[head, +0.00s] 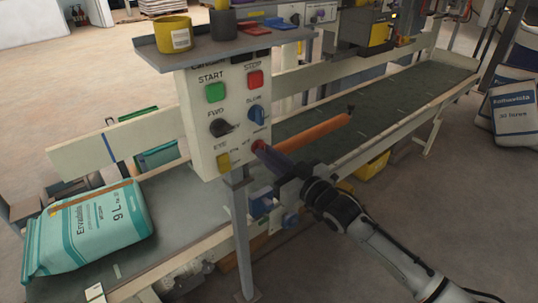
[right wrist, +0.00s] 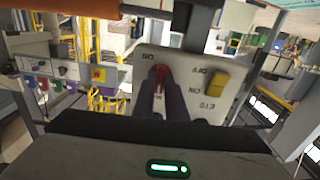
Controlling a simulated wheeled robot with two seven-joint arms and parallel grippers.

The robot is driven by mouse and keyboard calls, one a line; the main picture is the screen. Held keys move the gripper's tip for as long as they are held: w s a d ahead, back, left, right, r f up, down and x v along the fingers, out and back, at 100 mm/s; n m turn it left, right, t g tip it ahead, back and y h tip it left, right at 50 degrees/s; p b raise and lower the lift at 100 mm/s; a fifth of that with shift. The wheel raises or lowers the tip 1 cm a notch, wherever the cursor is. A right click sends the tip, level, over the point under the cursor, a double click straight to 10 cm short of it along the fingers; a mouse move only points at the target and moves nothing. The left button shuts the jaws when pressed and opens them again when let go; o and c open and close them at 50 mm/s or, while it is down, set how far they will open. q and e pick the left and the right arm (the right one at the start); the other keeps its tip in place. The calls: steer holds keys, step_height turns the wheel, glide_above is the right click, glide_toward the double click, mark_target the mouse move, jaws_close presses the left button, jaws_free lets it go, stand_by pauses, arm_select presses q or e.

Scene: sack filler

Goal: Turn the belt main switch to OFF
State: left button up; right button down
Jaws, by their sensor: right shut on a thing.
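The white control panel (head: 206,130) stands on a grey post. The red switch knob (head: 258,145) is at its lower right corner. My right gripper (head: 264,151) reaches it from the lower right. In the right wrist view the dark fingers (right wrist: 160,98) are shut on the red knob (right wrist: 159,72), covering much of it. The panel lettering is upside down there, with OFF to the right of the knob. The knob's exact angle is hard to tell. My left gripper is not in view.
The yellow knob (head: 224,161), black knob (head: 220,128) and blue knob (head: 256,114) sit close by. Green START (head: 215,92) and red STOP (head: 255,79) buttons are above. A teal sack (head: 90,232) lies on the belt (head: 185,205). An orange bar (head: 320,129) passes behind my gripper.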

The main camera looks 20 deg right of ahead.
steer(key=c, duration=1.8)
jaws_free()
steer(key=v, duration=1)
steer(key=shift+s, duration=0.2)
steer(key=shift+d, duration=0.1)
steer(key=s+a+f+m+g+h, duration=0.1)
steer(key=s+a+f+g+h, duration=0.1)
steer(key=s+f, duration=1)
steer(key=s+a+f+m+g+h, duration=0.1)
steer(key=s+a+f+g, duration=0.2)
steer(key=s+f, duration=1)
step_height(320, 180, down, 4)
steer(key=g, duration=0.3)
steer(key=shift+s+a+g+h, duration=0.2)
steer(key=shift+a+g+h, duration=0.1)
steer(key=shift+a+h, duration=0.1)
